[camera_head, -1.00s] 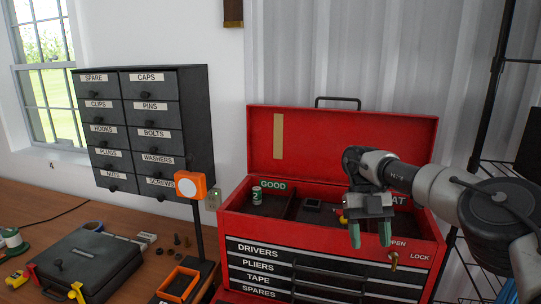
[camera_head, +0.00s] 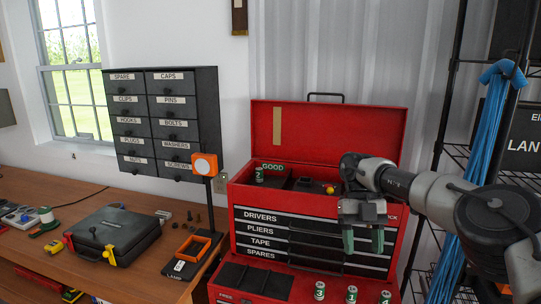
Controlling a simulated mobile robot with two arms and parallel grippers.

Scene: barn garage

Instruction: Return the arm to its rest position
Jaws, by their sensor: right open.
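My right arm comes in from the right side of the head view. Its gripper (camera_head: 363,240) points down with its two green-tipped fingers apart and nothing between them. It hangs in front of the red toolbox (camera_head: 398,240), hiding the right part of the top tray and some of the drawer fronts. I cannot tell how far it is from the drawers. My left gripper is not in view.
The toolbox lid (camera_head: 310,134) stands open. Several green cylinders, one of them here (camera_head: 319,290), stand low in front. A black case (camera_head: 115,235) and an orange tray (camera_head: 194,247) lie on the bench. A wire shelf with blue cable (camera_head: 478,170) stands right.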

